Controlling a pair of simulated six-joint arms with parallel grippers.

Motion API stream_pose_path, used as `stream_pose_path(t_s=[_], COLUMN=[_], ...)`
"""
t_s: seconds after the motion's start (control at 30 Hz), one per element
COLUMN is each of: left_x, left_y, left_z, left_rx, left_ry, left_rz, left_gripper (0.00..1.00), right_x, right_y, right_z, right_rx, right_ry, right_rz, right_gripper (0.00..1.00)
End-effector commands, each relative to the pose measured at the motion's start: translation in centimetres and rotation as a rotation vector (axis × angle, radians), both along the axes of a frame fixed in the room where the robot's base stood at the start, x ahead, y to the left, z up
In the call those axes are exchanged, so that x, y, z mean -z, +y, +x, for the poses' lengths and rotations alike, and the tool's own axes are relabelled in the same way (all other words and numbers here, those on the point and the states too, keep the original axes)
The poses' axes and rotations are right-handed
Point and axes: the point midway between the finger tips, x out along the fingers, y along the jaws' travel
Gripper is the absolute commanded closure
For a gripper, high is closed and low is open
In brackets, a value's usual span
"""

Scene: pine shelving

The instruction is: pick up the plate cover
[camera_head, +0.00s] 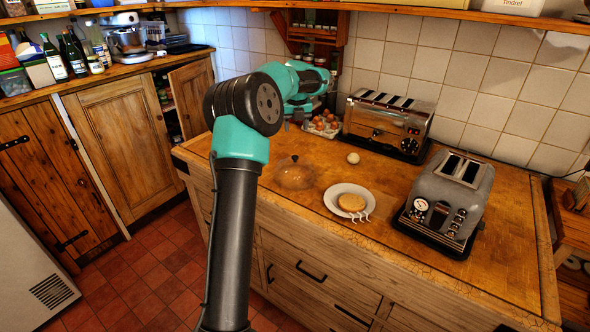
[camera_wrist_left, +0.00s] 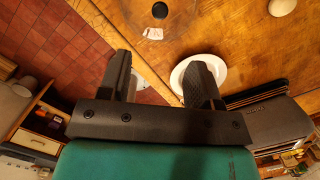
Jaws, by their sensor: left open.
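The plate cover (camera_head: 294,177) is a clear dome with a small knob, standing on the wooden counter left of the white plate (camera_head: 332,200). In the left wrist view, a dark round knob at the top edge looks like part of the cover (camera_wrist_left: 160,11); its clear wall is hard to make out. My left gripper (camera_head: 297,122) is above the counter behind the cover, partly hidden by my arm. In the left wrist view, its fingers (camera_wrist_left: 160,65) are apart with nothing between them, and the plate (camera_wrist_left: 218,68) shows behind the right finger. My right gripper is not in view.
A round bread or biscuit (camera_head: 351,202) lies on the plate. A small pale ball (camera_head: 353,158) sits behind it. A grey toaster (camera_head: 450,195) stands at right, a steel toaster (camera_head: 390,118) at the back, and an egg tray (camera_head: 325,125) beside it. The counter's front left is clear.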

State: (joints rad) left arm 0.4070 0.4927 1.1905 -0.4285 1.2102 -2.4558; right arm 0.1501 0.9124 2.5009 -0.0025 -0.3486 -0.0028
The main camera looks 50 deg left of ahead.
Motion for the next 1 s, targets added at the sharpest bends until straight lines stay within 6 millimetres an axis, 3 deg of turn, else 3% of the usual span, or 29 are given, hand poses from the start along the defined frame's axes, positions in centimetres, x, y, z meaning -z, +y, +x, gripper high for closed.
stream_pose_path(t_s=[0.4,1.0], left_x=[7.0,8.9], left_y=[0.9,1.1], left_z=[0.5,0.7], left_rx=[-0.002,-0.001], left_ry=[0.003,0.002], left_rz=[-0.002,-0.001], left_gripper=[0.42,0.42], right_x=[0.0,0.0], right_y=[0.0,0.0], right_z=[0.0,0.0], right_rx=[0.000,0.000], right_ry=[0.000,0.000], right_rz=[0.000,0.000], right_gripper=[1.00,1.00])
